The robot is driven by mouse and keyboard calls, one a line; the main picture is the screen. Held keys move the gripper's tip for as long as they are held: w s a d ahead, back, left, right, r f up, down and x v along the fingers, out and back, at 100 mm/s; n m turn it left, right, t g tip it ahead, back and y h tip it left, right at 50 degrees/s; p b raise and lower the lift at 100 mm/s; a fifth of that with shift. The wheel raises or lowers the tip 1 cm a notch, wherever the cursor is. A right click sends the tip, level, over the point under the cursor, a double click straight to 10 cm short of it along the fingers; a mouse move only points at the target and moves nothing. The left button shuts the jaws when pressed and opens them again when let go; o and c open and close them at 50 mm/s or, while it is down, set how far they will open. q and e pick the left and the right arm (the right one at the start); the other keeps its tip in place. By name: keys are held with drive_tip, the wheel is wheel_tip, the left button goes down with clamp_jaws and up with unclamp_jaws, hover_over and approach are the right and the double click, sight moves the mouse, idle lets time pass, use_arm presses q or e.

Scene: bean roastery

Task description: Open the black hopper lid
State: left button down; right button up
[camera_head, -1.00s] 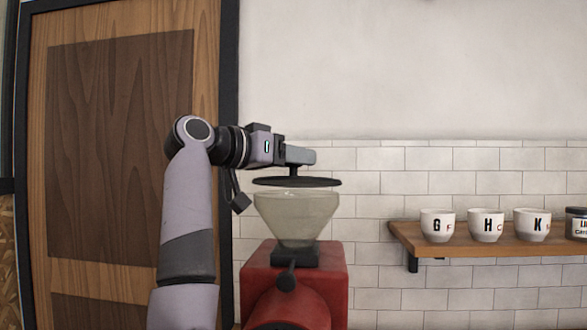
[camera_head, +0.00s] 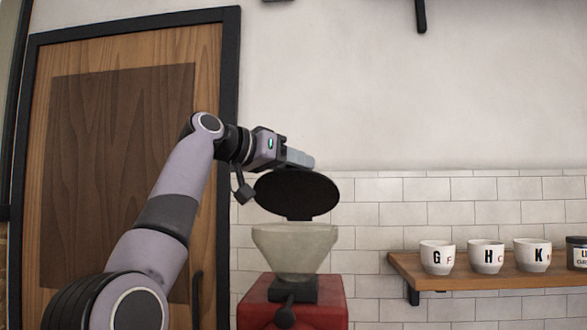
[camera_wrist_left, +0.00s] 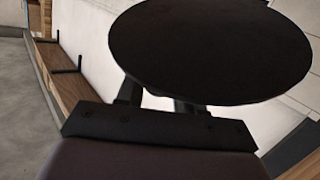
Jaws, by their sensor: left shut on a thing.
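The black hopper lid (camera_head: 297,192) is tilted up above the clear hopper (camera_head: 293,248), its round face turned toward the head camera. A short dark piece beneath it reaches toward the hopper rim. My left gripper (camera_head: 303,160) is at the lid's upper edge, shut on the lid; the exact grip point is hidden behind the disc. In the left wrist view the lid (camera_wrist_left: 210,50) fills the upper right and covers the fingertips. My right gripper is not in view.
The hopper sits on a red grinder (camera_head: 293,305). On the right, a wooden wall shelf (camera_head: 480,282) holds white lettered cups (camera_head: 437,257) and a dark jar (camera_head: 577,252). A wooden door (camera_head: 120,180) is behind my left arm. The wall space above the lid is clear.

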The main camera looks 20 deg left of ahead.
use_arm(q)
drive_tip(key=shift+w+a+r, duration=0.1)
drive_tip(key=shift+w+r, duration=0.1)
drive_tip(key=shift+r, duration=0.1)
idle(0.4)
drive_tip(key=c, duration=0.8)
unclamp_jaws()
drive_tip(key=shift+w+f, duration=0.1)
drive_tip(key=shift+s+a+b, duration=0.25)
drive_tip(key=shift+s+b, duration=0.1)
drive_tip(key=shift+b, duration=0.1)
drive_tip(key=b+v, duration=0.3)
drive_tip(key=v, duration=0.3)
drive_tip(key=shift+s, duration=0.15)
